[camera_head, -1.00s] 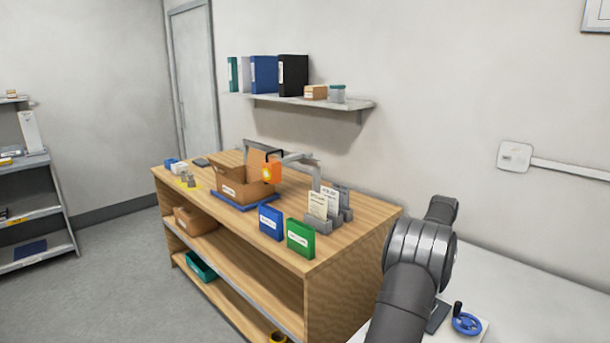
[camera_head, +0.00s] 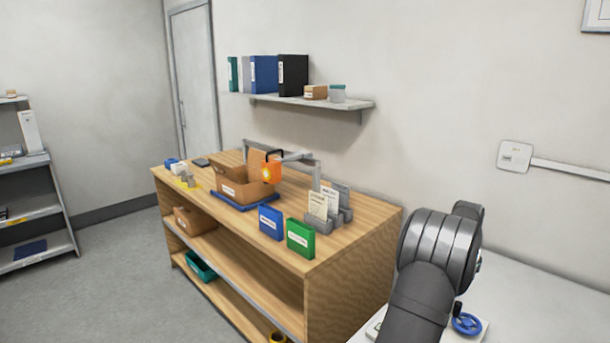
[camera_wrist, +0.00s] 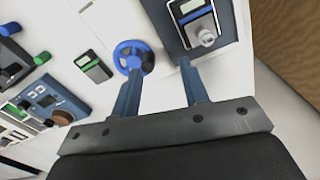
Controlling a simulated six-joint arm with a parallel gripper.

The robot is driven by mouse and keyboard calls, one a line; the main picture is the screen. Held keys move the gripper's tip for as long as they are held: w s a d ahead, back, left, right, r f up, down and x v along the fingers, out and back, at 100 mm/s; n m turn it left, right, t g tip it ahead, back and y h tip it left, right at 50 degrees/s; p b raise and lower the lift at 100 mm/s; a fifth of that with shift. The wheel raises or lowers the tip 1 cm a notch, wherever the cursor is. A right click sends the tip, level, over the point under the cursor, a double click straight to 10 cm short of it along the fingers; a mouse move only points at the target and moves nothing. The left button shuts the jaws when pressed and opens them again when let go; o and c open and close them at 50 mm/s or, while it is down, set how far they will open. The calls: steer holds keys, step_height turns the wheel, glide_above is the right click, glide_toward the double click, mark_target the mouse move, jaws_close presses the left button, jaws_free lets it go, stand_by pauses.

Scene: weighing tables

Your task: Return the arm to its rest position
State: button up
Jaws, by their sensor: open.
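My gripper (camera_wrist: 158,92) shows in the wrist view with its two blue-grey fingers apart and nothing between them. It hangs above a white table (camera_wrist: 100,20) with instruments on it. A blue handwheel (camera_wrist: 134,57) lies beyond the left fingertip. A grey device with a small display and a pale knob (camera_wrist: 207,36) lies beyond the right fingertip. In the head view my dark arm stands at the lower right, and the blue handwheel (camera_head: 466,323) shows beside it. The gripper itself is hidden in the head view.
A wooden table (camera_head: 350,231) holds an open cardboard box (camera_head: 234,190), a blue box (camera_head: 270,222), a green box (camera_head: 300,238) and a card holder (camera_head: 335,219). A wall shelf (camera_head: 300,102) carries binders.

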steer(key=s+d, duration=0.3)
steer(key=s, duration=0.5)
steer(key=s+d, duration=0.3)
steer(key=s, duration=0.4)
steer(key=s+f, duration=0.2)
steer(key=s, duration=0.8)
steer(key=s+f, duration=0.2)
steer(key=s, duration=0.7)
steer(key=shift+m, duration=0.4)
steer(key=shift+w+a+f, duration=0.1)
steer(key=shift+w+f, duration=0.6)
steer(key=shift+w, duration=0.65)
steer(key=shift+w+a+f, duration=0.15)
steer(key=shift+w+f, duration=0.55)
steer(key=shift+w, duration=0.65)
steer(key=shift+w+a+f, duration=0.1)
steer(key=shift+w+f, duration=0.6)
steer(key=shift+w, duration=0.65)
steer(key=s+d+r, duration=0.1)
steer(key=s+r, duration=0.4)
steer(key=s, duration=0.2)
steer(key=w+r, duration=0.2)
steer(key=w, duration=0.9)
steer(key=shift+w+d+r, duration=0.2)
steer(key=shift+w+d, duration=0.05)
steer(key=shift+d, duration=0.2)
